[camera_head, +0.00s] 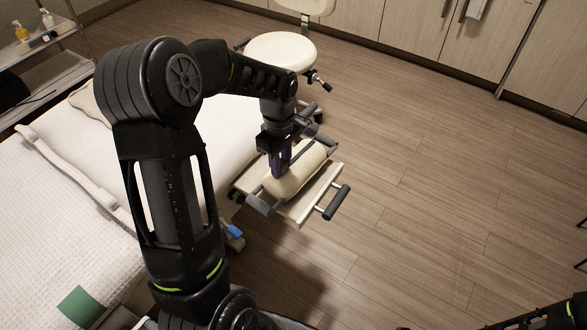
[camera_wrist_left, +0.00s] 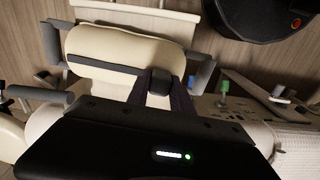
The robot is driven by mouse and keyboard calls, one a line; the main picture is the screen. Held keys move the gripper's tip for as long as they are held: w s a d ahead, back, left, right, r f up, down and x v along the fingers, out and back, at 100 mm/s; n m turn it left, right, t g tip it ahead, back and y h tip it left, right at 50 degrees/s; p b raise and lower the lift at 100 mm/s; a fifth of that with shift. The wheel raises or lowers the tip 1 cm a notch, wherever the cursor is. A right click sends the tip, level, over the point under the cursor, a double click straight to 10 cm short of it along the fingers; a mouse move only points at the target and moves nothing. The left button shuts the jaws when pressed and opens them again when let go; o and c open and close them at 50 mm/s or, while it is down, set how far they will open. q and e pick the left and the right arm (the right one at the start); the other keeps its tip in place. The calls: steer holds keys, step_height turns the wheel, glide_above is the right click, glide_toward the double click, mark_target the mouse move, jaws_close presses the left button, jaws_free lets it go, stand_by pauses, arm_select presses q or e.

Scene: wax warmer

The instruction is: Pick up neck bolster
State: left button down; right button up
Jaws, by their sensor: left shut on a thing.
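The neck bolster (camera_head: 306,168) is a cream rounded cushion at the end of the treatment bed, between the two side rails of the headrest. In the left wrist view the bolster (camera_wrist_left: 115,48) fills the upper left, with a dark strap or bar across it. My left gripper (camera_head: 280,170) points down onto the bolster from above and is shut on it. In the left wrist view the dark fingers (camera_wrist_left: 165,88) meet its near edge; the arm's housing hides part of the contact.
The white bed (camera_head: 60,190) lies left, under my left arm. The headrest frame has a dark grip handle (camera_head: 336,202) sticking out right. A round cream stool (camera_head: 280,52) stands beyond. A shelf with bottles (camera_head: 22,33) is top left. Wooden floor (camera_head: 430,190) is clear on the right.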

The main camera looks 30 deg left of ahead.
arm_select(q)
steer(key=shift+r, duration=0.15)
step_height(320, 180, up, 10)
steer(key=shift+f+p, duration=0.1)
steer(key=shift+p, duration=0.4)
stand_by(0.5)
